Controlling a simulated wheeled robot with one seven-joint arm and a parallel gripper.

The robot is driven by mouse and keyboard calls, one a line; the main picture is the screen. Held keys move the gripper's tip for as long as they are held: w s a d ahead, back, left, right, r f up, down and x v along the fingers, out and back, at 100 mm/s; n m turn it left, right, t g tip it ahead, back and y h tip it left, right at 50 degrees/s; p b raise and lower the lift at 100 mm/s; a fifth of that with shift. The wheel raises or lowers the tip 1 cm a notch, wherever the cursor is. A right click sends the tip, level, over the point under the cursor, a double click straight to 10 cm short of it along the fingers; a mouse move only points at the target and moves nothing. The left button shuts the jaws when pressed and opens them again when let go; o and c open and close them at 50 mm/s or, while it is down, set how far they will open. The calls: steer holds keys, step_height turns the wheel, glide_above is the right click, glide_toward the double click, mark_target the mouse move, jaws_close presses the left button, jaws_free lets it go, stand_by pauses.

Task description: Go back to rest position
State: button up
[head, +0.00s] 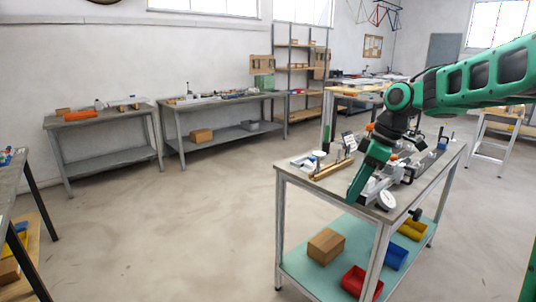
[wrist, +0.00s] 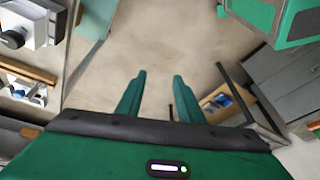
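My gripper (wrist: 158,90) shows in the wrist view with its two green fingers apart and nothing between them. Bare floor shows past the fingertips. In the head view my green arm reaches in from the right, and the gripper (head: 358,188) hangs in front of the workbench (head: 330,188), angled down to the left. The fingers overlap the bench's front area in this view; I cannot tell whether they touch anything. The frame jig (head: 402,168) on the bench top is partly hidden behind my gripper.
The bench's lower shelf holds a cardboard box (head: 326,245), a red bin (head: 360,281), a blue bin (head: 396,256) and a yellow bin (head: 412,230). Other workbenches (head: 105,122) stand along the back wall, and a table edge (head: 12,172) shows at left. The middle floor (head: 190,215) is clear.

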steer(key=s+d+f+m+h, duration=0.1)
steer(key=s+d+f+m, duration=0.2)
steer(key=s+m, duration=0.3)
steer(key=s+d+f+m+h, duration=0.1)
steer(key=s+d+m, duration=0.5)
steer(key=s, duration=1)
steer(key=s+d+f+m+g+h, duration=0.1)
steer(key=s+d+f+m, duration=0.3)
steer(key=s+m, duration=0.3)
steer(key=s+d, duration=0.1)
steer(key=s, duration=0.3)
steer(key=shift+d+f, duration=0.2)
steer(key=shift+f, duration=0.1)
steer(key=shift+w+f, duration=0.25)
steer(key=shift+w, duration=0.45)
steer(key=shift+c, duration=0.4)
